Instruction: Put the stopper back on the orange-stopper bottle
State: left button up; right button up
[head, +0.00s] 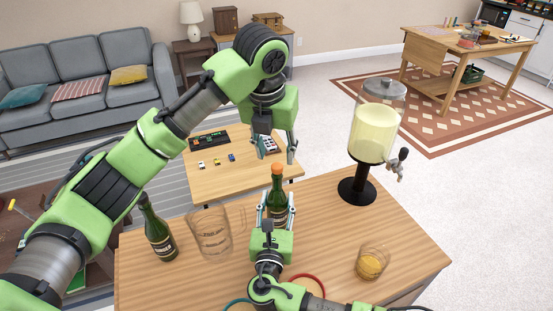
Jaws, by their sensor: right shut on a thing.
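The orange-stopper bottle (277,184) is dark green and stands upright near the middle of the wooden counter (330,240). An orange stopper (278,169) shows at the top of its neck; whether it is fully seated is too small to tell. My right gripper (276,208) is shut on the bottle's body from the near side and hides its lower part. My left gripper (276,156) points down just above the stopper. Its fingers are apart, with nothing seen between them.
A second green bottle (159,235) and a clear pitcher (209,238) stand on the left. A drink dispenser (370,138) stands at the back right, a glass of orange drink (372,264) at the front right. The counter's right middle is clear.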

pick_arm(q)
jog(key=v, duration=0.7)
jog(key=shift+r, duration=0.3)
jog(key=shift+s, duration=0.1)
pick_arm(e)
jog(key=o, duration=1.7)
jog(key=s, duration=0.8)
jog(key=s+a, duration=0.1)
jog(key=s, duration=0.3)
